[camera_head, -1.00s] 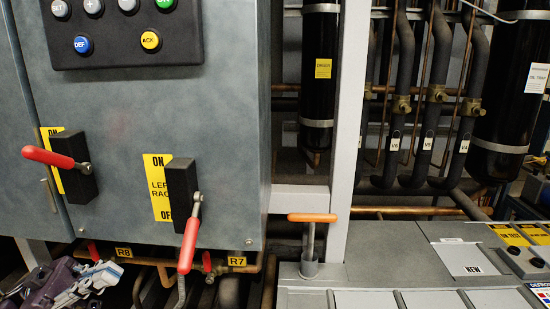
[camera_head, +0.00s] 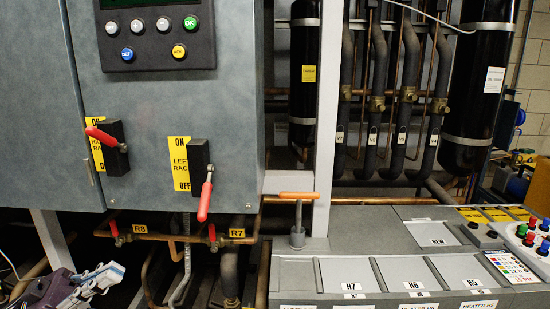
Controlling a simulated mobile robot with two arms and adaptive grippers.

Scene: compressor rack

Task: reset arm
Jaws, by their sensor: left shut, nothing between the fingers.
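My left gripper (camera_head: 98,280) is in the lower left corner, with a purple-grey body and pale fingers. Its fingers are shut with nothing between them. It is below the grey cabinet (camera_head: 235,110), near the pipes, and looks apart from the levers. The left red-handled lever (camera_head: 103,136) on the cabinet is tilted up to the left. The lever at the LEFT RACK label (camera_head: 181,165), with a red handle (camera_head: 205,200), hangs down toward OFF. My right gripper is not in view.
An orange T-handle (camera_head: 298,195) stands on the grey console (camera_head: 320,262), which fills the lower right. Pipes with red valve handles (camera_head: 212,233) run under the cabinet. A pale upright post (camera_head: 326,120) stands right of the cabinet, with dark cylinders and insulated pipes behind.

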